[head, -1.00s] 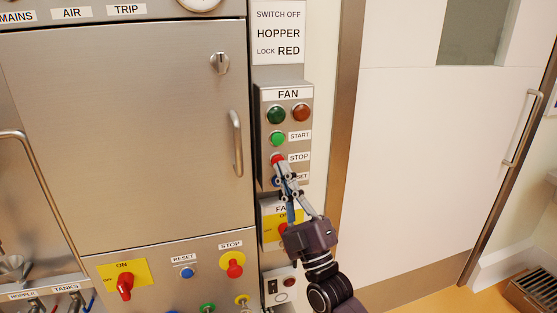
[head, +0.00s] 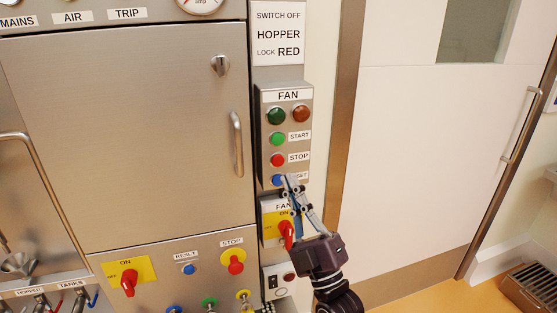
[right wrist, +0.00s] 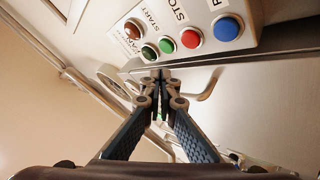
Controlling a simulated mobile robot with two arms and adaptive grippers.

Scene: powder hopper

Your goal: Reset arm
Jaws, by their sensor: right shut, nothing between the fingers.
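My right gripper (head: 290,183) is shut and empty in front of the fan control box (head: 298,212), its fingertips beside the blue reset button (head: 277,180) and overlapping its label. I cannot tell whether the tips touch the box. In the right wrist view the shut gripper (right wrist: 160,75) points at the box's edge. The blue button (right wrist: 227,27) is apart from the tips there, up and to the right. The red stop button (head: 277,160) and green start button (head: 278,139) are uncovered. My left gripper is not in view.
Below the fan box is a yellow isolator with a red handle (head: 287,232), partly hidden by my gripper. A steel cabinet door with a handle (head: 236,145) is to the left. A white door (head: 430,150) stands to the right, with open room before it.

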